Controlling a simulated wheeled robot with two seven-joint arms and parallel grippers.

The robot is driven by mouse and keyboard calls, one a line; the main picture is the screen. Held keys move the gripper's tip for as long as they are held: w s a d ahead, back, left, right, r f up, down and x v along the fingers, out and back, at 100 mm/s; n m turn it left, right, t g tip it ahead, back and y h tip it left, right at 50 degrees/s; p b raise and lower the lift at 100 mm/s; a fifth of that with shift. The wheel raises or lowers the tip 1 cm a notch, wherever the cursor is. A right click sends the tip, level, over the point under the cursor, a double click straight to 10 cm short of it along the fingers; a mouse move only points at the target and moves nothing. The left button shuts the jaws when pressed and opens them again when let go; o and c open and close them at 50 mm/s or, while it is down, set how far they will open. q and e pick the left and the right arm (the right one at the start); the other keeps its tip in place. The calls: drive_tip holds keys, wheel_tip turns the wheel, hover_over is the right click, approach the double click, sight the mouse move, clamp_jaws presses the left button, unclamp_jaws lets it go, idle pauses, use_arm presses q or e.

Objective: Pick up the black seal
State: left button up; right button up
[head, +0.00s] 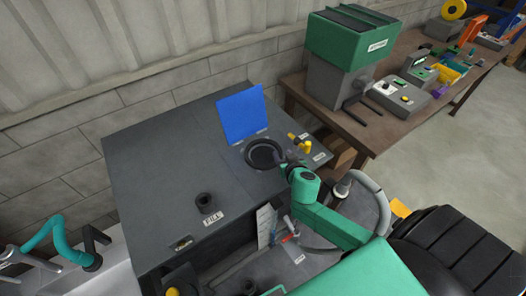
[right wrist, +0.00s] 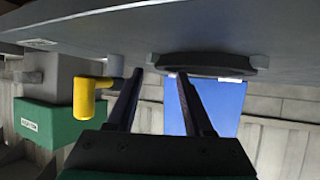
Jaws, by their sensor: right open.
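A black ring (head: 264,154) that looks like the black seal lies around a round dark opening in the dark grey cabinet top, in front of a raised blue lid. In the right wrist view, the ring (right wrist: 208,64) shows edge-on near the top of the picture. My right gripper (head: 285,160) is at the ring's right side in the head view. Its two dark fingers (right wrist: 158,73) are apart with nothing between them, and their tips appear close to the ring's edge. I cannot tell whether they touch it. My left gripper is not in view.
The blue lid (head: 240,115) stands up behind the ring. A yellow handle (head: 300,143) is close by on the right. A black filler neck (head: 205,201) stands at the cabinet's front. The cabinet top's left part is clear. A wooden bench (head: 375,130) holds a green-topped machine (head: 352,45).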

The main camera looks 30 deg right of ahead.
drive_tip(key=shift+x, duration=1.3)
drive_tip(key=shift+s+r, duration=0.1)
drive_tip(key=shift+s, duration=0.1)
clamp_jaws()
wheel_tip(320, 180, up, 20)
drive_tip(key=shift+b, duration=0.4)
